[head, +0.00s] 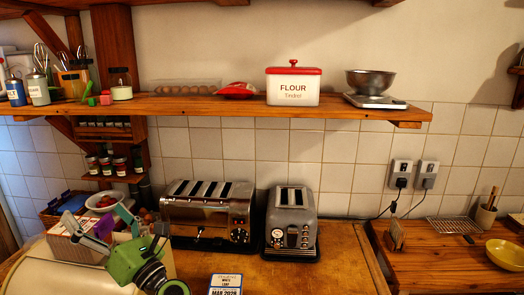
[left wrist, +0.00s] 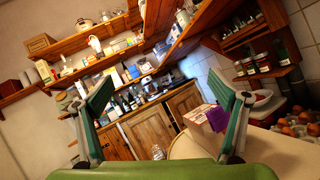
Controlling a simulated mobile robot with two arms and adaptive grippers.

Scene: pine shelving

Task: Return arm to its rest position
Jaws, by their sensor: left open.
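My left gripper (head: 98,220) is at the lower left of the head view, its green body in front of the wooden counter's left end. Its two grey-and-green fingers are spread apart and point up and left. In the left wrist view the open fingers (left wrist: 163,97) stand at either side with nothing held between them. A cardboard box (head: 78,245) is partly hidden behind the fingers, and whether they touch it I cannot tell. My right gripper is not in view.
A long toaster (head: 207,214) and a grey toaster (head: 291,221) stand on the counter right of my gripper. A wooden shelf (head: 220,103) with a flour tin (head: 293,86) hangs above. The counter's front right is clear.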

